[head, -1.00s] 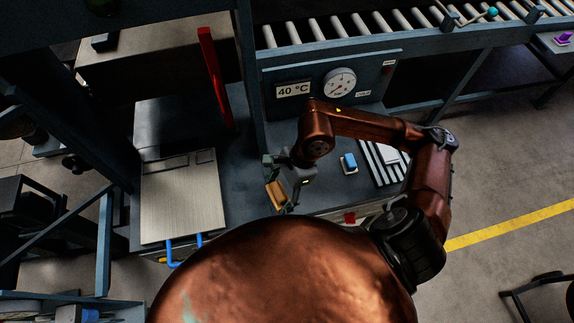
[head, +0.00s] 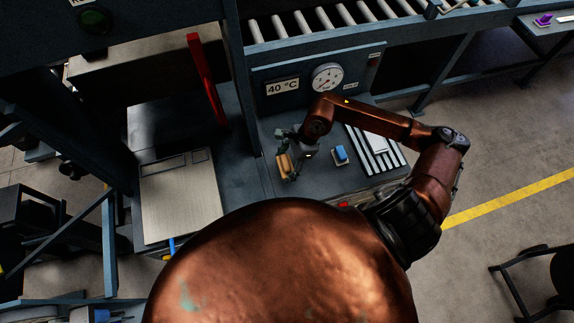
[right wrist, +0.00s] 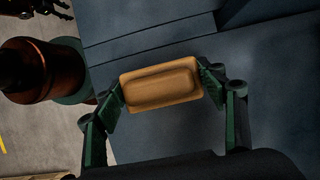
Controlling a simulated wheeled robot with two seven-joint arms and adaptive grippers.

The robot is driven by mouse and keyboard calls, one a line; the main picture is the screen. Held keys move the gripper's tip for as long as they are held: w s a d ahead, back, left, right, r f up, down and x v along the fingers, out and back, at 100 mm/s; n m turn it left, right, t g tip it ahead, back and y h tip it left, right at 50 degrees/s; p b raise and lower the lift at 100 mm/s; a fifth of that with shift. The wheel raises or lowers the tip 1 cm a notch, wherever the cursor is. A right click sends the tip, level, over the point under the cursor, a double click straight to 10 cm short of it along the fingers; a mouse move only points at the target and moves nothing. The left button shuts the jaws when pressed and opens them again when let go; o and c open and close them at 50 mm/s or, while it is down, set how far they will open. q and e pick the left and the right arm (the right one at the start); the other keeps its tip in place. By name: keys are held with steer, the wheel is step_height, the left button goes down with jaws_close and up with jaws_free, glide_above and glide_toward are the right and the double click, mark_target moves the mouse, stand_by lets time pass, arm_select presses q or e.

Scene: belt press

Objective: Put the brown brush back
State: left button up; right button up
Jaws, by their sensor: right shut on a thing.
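The brown brush (head: 283,167) is a small tan-brown block in the head view, at the end of my right arm. My right gripper (head: 290,163) is over the dark work surface in front of the gauge panel. In the right wrist view the brush (right wrist: 161,84) lies across between the two green fingers of my right gripper (right wrist: 160,88), which are shut on its two ends. Whether the brush touches the surface below cannot be told. My left gripper does not show in either view.
A blue block (head: 340,153) and a slatted rack (head: 376,150) with a pale block lie right of the gripper. The panel (head: 320,75) with gauge stands behind. A red lever (head: 207,80) and a pale plate (head: 180,195) are at left. Dark surface left of the gripper is clear.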

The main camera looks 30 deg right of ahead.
mark_target(287, 167)
steer(key=shift+w+d+f, duration=0.3)
steer(key=shift+d+f, duration=0.1)
steer(key=shift+f, duration=0.2)
step_height(287, 167, down, 3)
steer(key=shift+w+d+r+p, duration=0.1)
steer(key=shift+w+r+p, duration=0.05)
steer(key=shift+p, duration=0.8)
steer(key=shift+f, duration=0.45)
steer(key=shift+f, duration=0.15)
steer(key=o, duration=1.2)
